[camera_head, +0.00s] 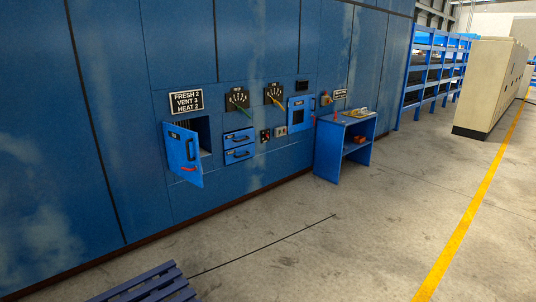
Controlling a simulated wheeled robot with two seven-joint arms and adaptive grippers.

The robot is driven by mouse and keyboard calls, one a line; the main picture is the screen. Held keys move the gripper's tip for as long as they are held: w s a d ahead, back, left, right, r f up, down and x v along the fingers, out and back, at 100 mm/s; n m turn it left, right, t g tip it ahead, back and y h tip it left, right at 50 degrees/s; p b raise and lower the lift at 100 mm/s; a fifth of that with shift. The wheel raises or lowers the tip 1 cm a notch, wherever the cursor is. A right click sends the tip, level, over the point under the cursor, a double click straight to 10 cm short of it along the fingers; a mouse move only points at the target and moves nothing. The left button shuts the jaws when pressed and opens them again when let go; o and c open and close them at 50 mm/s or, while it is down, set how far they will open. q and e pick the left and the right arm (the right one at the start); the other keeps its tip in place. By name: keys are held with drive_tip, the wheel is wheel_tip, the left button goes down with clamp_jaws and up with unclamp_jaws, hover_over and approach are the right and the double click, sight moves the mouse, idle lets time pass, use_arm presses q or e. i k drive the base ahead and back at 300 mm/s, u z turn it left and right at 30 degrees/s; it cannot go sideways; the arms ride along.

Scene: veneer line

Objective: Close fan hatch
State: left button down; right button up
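A blue hatch door (181,155) on the blue machine wall stands swung open, hinged beside a dark square opening (203,134). It has a dark handle and a red piece near its lower edge. A second, smaller blue hatch (296,115) with a dark window sits further right; I cannot tell if it is fully shut. The labels on both are too small to read, so I cannot tell which is the fan hatch. Neither of my grippers is in view.
A sign (186,102) reads FRESH 2, VENT 3, HEAT 2. A blue table (345,143) stands against the wall at right. A blue slatted pallet (150,287) lies front left.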

sight(182, 145)
drive_tip(key=z, duration=0.35)
drive_tip(key=i, duration=2.35)
drive_tip(key=u, duration=0.4)
drive_tip(key=i, duration=1.7)
drive_tip(key=u, duration=0.65)
